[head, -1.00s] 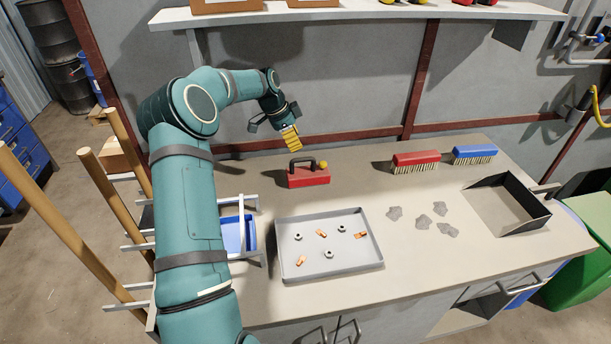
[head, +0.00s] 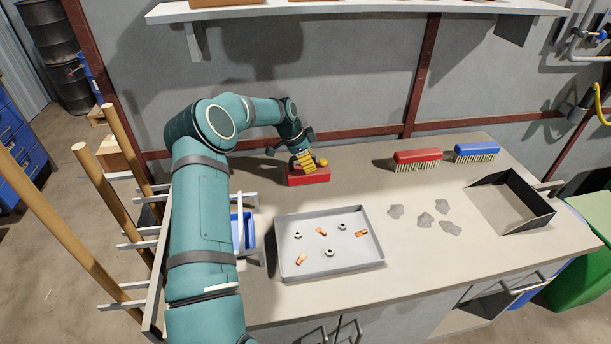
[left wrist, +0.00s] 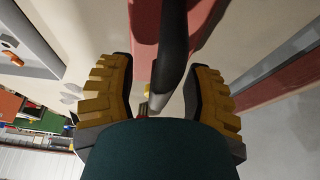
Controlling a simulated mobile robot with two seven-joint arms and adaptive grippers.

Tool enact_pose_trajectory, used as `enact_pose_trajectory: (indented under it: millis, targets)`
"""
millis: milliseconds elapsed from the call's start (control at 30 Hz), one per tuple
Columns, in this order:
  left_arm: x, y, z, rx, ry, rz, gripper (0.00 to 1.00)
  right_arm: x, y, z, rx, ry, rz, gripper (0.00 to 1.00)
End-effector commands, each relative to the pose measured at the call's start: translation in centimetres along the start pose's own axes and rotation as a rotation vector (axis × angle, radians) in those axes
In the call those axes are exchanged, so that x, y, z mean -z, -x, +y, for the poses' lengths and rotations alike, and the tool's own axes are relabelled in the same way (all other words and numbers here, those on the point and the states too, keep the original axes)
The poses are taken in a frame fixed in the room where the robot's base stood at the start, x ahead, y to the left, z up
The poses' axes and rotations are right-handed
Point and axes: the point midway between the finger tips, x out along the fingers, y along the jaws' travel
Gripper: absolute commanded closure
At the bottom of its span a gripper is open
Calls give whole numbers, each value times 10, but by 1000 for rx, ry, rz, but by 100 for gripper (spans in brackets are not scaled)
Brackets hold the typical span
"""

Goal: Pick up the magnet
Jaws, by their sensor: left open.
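The magnet (head: 309,176) is a red block with a dark handle and a yellow knob, standing on the bench near the wall. My left gripper (head: 303,160) is at the top of it, over the handle, and hides most of the handle in the head view. In the left wrist view the yellow ridged fingers of the gripper (left wrist: 152,95) are open, one on each side of the black handle (left wrist: 172,50), with gaps between. The red body (left wrist: 145,35) shows beyond the handle. My right gripper is not in view.
A grey tray (head: 345,266) with nuts and copper bits lies in front of the magnet. A red brush (head: 417,157), a blue brush (head: 477,150), grey scraps (head: 425,219) and a dustpan (head: 544,208) are to the right. A blue bin (head: 246,232) is at left.

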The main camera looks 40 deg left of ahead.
Motion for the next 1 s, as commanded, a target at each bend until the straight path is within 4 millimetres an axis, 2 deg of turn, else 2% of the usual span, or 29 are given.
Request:
enact_pose_trajectory:
  millis: [133,267,300,767,867,1000]
  targets:
    - [0,1,0,0,0,0,51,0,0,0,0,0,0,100]
    - [0,1,0,0,0,0,96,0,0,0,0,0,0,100]
    - [0,1,0,0,0,0,100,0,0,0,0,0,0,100]
    - [2,2,0,2,-1,2,100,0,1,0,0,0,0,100]
    - [4,7,0,2,-1,2,100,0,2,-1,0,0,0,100]
    - [11,25,-1,4,-2,2,100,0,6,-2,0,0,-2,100]
